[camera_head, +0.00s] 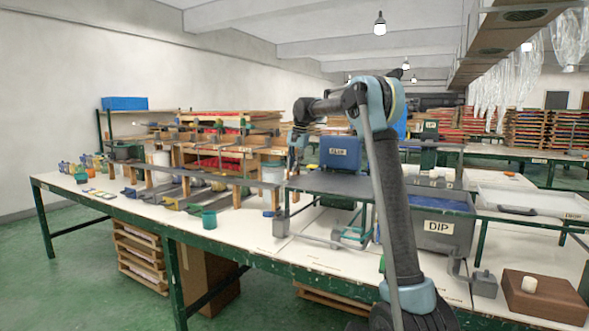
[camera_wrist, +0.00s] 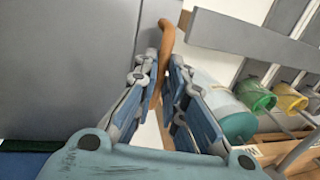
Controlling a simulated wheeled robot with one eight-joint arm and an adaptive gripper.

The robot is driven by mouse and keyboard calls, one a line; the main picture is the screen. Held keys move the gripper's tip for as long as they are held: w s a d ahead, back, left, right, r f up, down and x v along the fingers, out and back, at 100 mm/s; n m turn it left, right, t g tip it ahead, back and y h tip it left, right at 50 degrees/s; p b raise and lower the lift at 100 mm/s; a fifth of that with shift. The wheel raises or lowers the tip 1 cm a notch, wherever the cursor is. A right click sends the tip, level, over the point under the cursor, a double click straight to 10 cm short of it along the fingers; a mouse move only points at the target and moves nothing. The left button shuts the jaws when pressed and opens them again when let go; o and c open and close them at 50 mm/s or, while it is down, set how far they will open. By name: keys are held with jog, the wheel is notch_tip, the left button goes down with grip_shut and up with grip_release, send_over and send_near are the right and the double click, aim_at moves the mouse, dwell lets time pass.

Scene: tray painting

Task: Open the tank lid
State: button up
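A flat grey plate that looks like the tank lid fills the left of the wrist view (camera_wrist: 60,70). A curved orange-brown handle (camera_wrist: 166,38) stands at its right edge. My gripper (camera_wrist: 164,68) has its two blue-padded fingers drawn close on either side of this handle, and they appear closed on it. In the head view, a grey tank marked DIP (camera_head: 437,227) stands on the bench, with a blue-grey surface showing inside its rim. A dark grey plate (camera_head: 335,184) lies roughly level to its left. My gripper (camera_head: 297,160) hangs over that plate's left end, small and partly unclear.
A blue tank (camera_head: 340,153) stands behind the plate. A brown box (camera_head: 543,297) and a white tray (camera_head: 525,201) are at right. A teal cup (camera_head: 209,219) sits at the bench's front, left of the arm. The wrist view shows green and yellow cups (camera_wrist: 255,96) at right.

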jog(key=o, duration=0.4)
jog(key=r, duration=0.4)
jog(key=d+r, duration=0.1)
jog(key=r, duration=0.2)
jog(key=d+r, duration=0.1)
jog(key=r, duration=0.3)
jog(key=shift+s+d+r, duration=0.1)
jog(key=shift+s+r, duration=0.25)
